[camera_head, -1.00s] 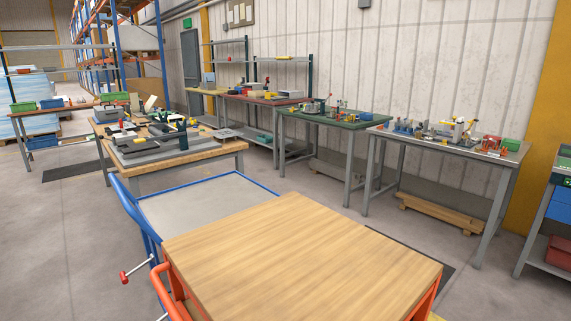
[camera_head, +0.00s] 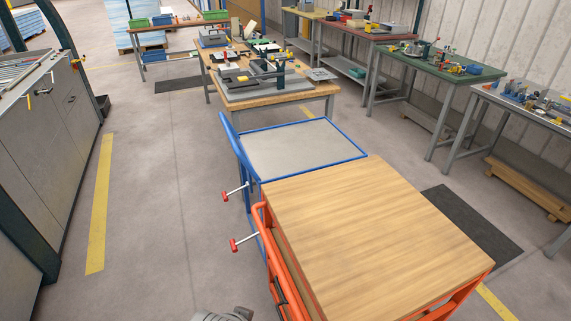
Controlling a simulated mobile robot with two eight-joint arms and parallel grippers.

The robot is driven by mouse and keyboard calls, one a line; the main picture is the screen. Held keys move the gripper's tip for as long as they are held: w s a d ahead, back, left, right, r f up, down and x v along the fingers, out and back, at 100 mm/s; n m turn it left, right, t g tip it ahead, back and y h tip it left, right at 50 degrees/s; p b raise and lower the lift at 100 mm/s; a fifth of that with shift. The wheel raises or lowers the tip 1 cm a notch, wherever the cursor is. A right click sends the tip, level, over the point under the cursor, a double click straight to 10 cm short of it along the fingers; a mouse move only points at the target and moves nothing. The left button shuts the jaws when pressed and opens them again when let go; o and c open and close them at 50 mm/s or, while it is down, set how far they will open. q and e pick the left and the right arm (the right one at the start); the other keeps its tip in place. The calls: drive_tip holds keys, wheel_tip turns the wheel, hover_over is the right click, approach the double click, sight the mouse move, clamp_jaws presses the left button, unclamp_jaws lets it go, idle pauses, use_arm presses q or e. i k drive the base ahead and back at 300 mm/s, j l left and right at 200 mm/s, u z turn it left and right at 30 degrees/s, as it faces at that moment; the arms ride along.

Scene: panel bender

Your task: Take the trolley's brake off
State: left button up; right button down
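An orange-framed trolley (camera_head: 279,258) with a wooden top (camera_head: 370,225) stands close in front of me. A blue-framed trolley (camera_head: 230,140) with a grey top (camera_head: 300,148) stands just beyond it. A lever with a red grip (camera_head: 236,245) sticks out to the left beside the orange trolley's handle. A second red-gripped lever (camera_head: 228,196) sticks out to the left from the blue trolley. Both lever shafts slope down to the left; I cannot tell whether a brake is on. Neither gripper shows; only a grey rounded part, probably mine, shows at the bottom edge.
The floor left of the trolleys is clear, with a yellow line (camera_head: 101,200). A grey machine (camera_head: 45,140) stands at the far left. A wooden bench (camera_head: 270,97) with fixtures stands behind the blue trolley. A dark mat (camera_head: 470,222) lies to the right.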

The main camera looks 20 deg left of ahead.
sight(234, 245)
drive_tip(key=j+u, duration=0.15)
drive_tip(key=j, duration=1.05)
drive_tip(key=i+j+u, duration=0.15)
drive_tip(key=j, duration=0.15)
drive_tip(key=i+j, duration=0.1)
drive_tip(key=j, duration=0.2)
